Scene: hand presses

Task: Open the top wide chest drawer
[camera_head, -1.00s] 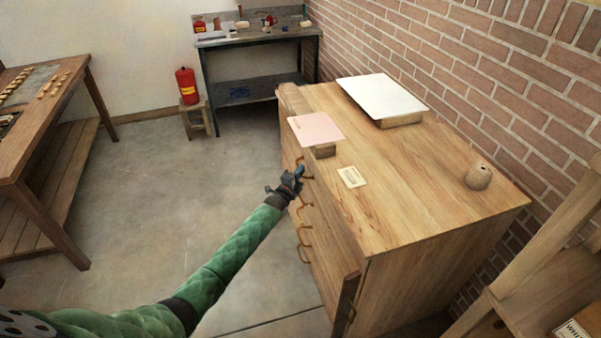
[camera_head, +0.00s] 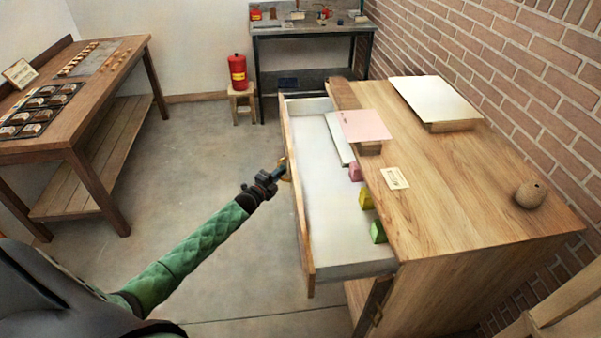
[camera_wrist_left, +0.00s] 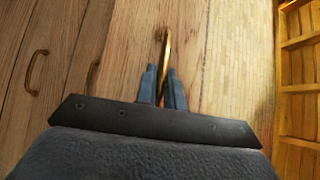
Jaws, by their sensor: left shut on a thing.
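The top wide drawer (camera_head: 304,222) of the wooden chest (camera_head: 470,190) stands pulled well out in the head view, its pale inside showing. My left gripper (camera_head: 275,174) is at the middle of the drawer front, shut on the brass handle (camera_head: 286,170). In the left wrist view the gripper (camera_wrist_left: 164,85) has its two fingers closed around the brass handle (camera_wrist_left: 165,48). My right gripper is not in view.
Inside the drawer lie a pink block (camera_head: 355,172), a yellow block (camera_head: 366,199), a green block (camera_head: 377,231) and a flat white item (camera_head: 338,138). A round pot (camera_head: 530,194) stands on the chest. Floor is clear left of the drawer; a worktable (camera_head: 95,125) stands beyond.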

